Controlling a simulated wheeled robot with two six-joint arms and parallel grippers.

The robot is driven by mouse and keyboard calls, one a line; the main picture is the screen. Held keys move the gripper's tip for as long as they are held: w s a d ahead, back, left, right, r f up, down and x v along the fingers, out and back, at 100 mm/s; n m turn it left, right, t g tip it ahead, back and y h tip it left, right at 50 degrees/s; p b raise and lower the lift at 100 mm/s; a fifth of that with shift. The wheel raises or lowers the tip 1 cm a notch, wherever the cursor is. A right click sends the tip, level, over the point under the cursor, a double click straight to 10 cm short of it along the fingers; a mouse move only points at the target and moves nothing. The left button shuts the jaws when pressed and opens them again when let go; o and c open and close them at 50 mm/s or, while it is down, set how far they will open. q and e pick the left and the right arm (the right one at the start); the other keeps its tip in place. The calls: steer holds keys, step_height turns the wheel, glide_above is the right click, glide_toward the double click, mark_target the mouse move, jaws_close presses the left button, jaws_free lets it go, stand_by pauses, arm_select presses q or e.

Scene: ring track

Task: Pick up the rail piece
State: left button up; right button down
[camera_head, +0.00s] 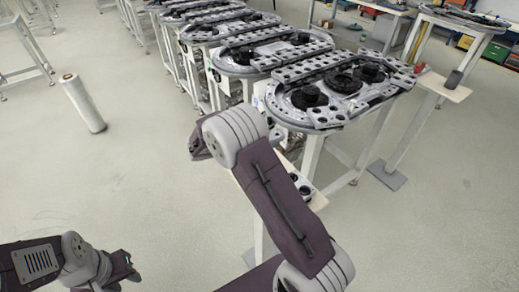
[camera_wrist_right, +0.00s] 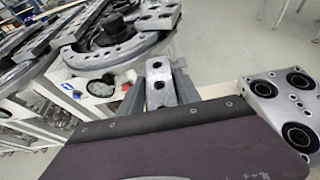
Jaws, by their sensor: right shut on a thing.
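In the right wrist view, a narrow grey rail piece (camera_wrist_right: 159,84) with round holes stands up between the fingers of my right gripper (camera_wrist_right: 157,72). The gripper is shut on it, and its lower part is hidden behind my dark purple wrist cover. In the head view, my right arm hides both this gripper and the piece. My left gripper (camera_head: 126,268) is at the lower left of the head view, over bare floor and away from the tracks. Its jaws are too small and dark to read.
The nearest oval ring track (camera_head: 330,118) stands just beyond my right arm, carrying dark carriages. More tracks line up behind it. A light block with black rollers (camera_wrist_right: 290,105) lies on a side shelf.

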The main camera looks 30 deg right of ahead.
steer(key=w+d+r, duration=0.1)
steer(key=d+r, duration=0.4)
steer(key=d, duration=0.2)
steer(key=shift+d, duration=0.4)
